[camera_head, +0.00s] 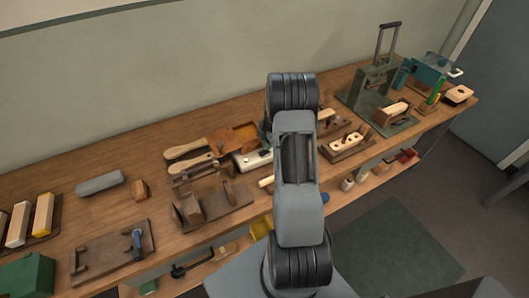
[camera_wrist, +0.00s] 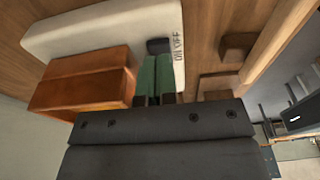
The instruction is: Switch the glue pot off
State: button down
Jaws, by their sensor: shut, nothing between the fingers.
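The glue pot has a copper-brown box-shaped pot (camera_wrist: 85,80) on a pale base (camera_wrist: 100,28). It also shows in the head view (camera_head: 246,134), partly behind my arm. The base bears the words ON and OFF in the wrist view. A small dark switch (camera_wrist: 158,46) sits beside the lettering; which way it is set I cannot tell. My gripper (camera_wrist: 154,58) is shut and empty, its two green fingers side by side. Their tips are right at the switch; I cannot tell whether they touch. In the head view my arm hides most of the gripper.
Two wooden-handled tools (camera_head: 188,149) lie left of the pot on the workbench (camera_head: 105,212). A wooden fixture (camera_head: 212,203) stands in front of them. Wooden blocks (camera_wrist: 238,45) are close to the right of the base in the wrist view. A dark green case (camera_head: 372,88) stands farther right.

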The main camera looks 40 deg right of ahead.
jog(key=shift+f+b, duration=0.8)
jog(key=shift+f, duration=0.15)
jog(key=shift+r, duration=0.2)
jog(key=shift+r+p, duration=1.55)
jog(key=shift+r, duration=1.85)
